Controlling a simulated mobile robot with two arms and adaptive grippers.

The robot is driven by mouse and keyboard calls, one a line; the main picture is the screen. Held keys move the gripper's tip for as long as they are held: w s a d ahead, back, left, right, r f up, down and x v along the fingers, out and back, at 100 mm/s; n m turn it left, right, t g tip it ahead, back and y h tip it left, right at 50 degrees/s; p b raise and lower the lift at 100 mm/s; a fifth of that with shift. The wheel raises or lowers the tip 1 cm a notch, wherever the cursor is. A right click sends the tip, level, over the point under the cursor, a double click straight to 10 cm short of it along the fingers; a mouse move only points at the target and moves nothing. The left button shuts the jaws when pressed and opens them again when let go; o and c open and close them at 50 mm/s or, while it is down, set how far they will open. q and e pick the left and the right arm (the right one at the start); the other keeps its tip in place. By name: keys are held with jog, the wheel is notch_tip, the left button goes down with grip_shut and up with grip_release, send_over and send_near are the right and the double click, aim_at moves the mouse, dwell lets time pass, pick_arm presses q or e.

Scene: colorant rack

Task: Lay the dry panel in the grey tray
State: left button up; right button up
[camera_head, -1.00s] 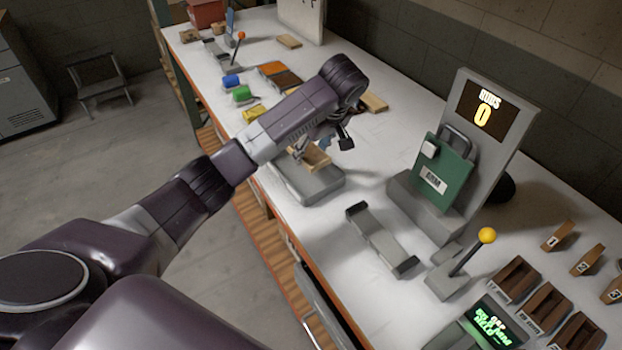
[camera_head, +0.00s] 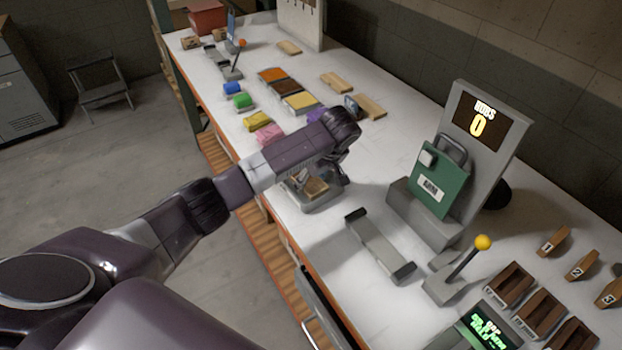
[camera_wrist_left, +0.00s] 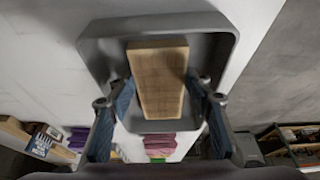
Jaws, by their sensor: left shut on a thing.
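The panel is a plain light-brown wooden block (camera_wrist_left: 160,80), also visible in the head view (camera_head: 311,188). My left gripper (camera_wrist_left: 160,100) is shut on its sides, with a blue-padded finger on each side. The panel lies within the outline of the grey tray (camera_wrist_left: 97,60), roughly flat in the head view. I cannot tell whether it touches the tray floor. In the head view the tray (camera_head: 322,204) sits near the table's front edge, partly hidden by my left arm and gripper. My right gripper is not in view.
A grey stand with a display (camera_head: 483,118) holds a green plate (camera_head: 440,180) to the right. A grey bar (camera_head: 380,245) and a yellow-knobbed lever (camera_head: 460,262) stand nearer. Folded coloured cloths (camera_head: 257,120) and wooden blocks (camera_head: 337,82) lie farther back.

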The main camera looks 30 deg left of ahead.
pick_arm(q)
jog(key=shift+f, duration=0.2)
jog(key=o, duration=1.1)
jog(key=shift+s, duration=0.1)
jog(key=shift+o, duration=0.5)
jog(key=shift+f, duration=0.1)
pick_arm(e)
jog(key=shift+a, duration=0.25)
